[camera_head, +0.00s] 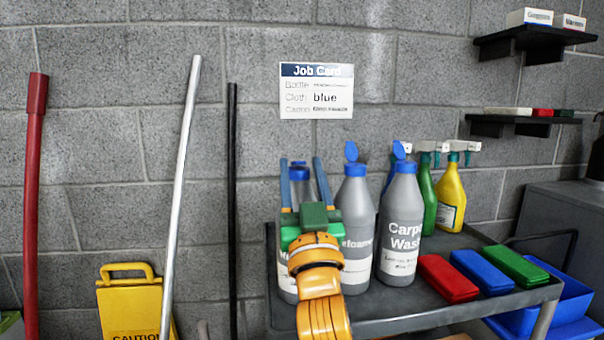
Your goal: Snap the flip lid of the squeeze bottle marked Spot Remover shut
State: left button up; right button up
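My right gripper (301,168) comes up from the bottom on an orange arm. Its two fingers stand apart, one on each side of the blue top of the left grey squeeze bottle (305,190). I cannot tell if they touch it. The gripper hides most of that bottle and its label, and its flip lid is unclear. A middle bottle (355,205), its label partly hidden and ending in "efoamer", has its blue lid up. The bottle labelled Carpet Wash (404,215) also has a blue lid raised above its cap. I cannot read Spot Remover on any bottle. My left gripper is out of view.
The bottles stand on a grey cart (400,322). Green (429,195) and yellow (450,200) spray bottles stand behind. Red (448,278), blue (482,272) and green (515,264) pads lie at right. A job card (316,90) hangs on the wall. Poles and a yellow caution sign (130,305) stand left.

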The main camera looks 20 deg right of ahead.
jog(key=b+v, duration=0.2)
jog(key=v, duration=0.5)
jog(key=shift+c, duration=0.3)
